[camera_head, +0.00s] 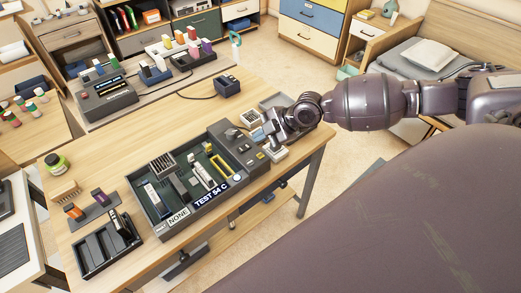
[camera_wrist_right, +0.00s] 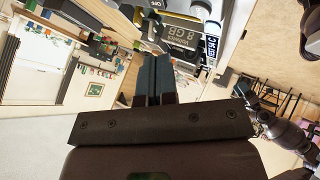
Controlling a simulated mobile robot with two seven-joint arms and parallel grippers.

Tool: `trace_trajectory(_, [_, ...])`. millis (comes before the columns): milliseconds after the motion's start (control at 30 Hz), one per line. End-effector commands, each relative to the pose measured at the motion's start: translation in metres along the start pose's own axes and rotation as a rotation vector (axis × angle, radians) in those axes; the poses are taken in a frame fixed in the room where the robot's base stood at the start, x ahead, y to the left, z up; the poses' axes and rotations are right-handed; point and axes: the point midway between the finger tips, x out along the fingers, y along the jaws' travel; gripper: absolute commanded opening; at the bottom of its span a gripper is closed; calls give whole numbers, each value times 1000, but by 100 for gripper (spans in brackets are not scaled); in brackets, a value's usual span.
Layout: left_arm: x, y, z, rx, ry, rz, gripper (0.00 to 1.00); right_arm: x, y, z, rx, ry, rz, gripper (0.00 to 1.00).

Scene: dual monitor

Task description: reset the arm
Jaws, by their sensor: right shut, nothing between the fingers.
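My right arm (camera_head: 370,102) comes in from the right in the head view. Its gripper (camera_head: 262,136) is low over the right end of a dark tester tray (camera_head: 217,185) on the wooden table. In the right wrist view the gripper's two fingers (camera_wrist_right: 153,78) are together with nothing between them. Whether the fingertips touch the tester or the small parts near it cannot be told. My left gripper does not show in the head view.
The tester tray, labelled NONE and TEST 54 C, holds several small sticks. A black slotted holder (camera_head: 92,254) and a green-lidded jar (camera_head: 57,163) stand at the left. A grey device (camera_head: 104,98) stands behind. Bare table (camera_head: 165,125) lies between.

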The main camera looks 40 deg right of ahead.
Motion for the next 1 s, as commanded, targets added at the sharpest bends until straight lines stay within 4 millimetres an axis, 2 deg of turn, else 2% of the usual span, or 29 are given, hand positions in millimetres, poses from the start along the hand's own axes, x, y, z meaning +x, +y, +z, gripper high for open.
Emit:
trace_trajectory(533, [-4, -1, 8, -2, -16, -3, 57, 0, 0, 0, 0, 0, 0, 0])
trace_trajectory(767, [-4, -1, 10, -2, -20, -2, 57, 0, 2, 2, 121, -13, 15, 0])
trace_trajectory(867, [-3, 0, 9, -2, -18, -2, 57, -2, 13, 2, 149, -33, 58, 0])
trace_trajectory(1000, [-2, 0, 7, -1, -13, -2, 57, 4, 33, -17, 173, -7, 145, 0])
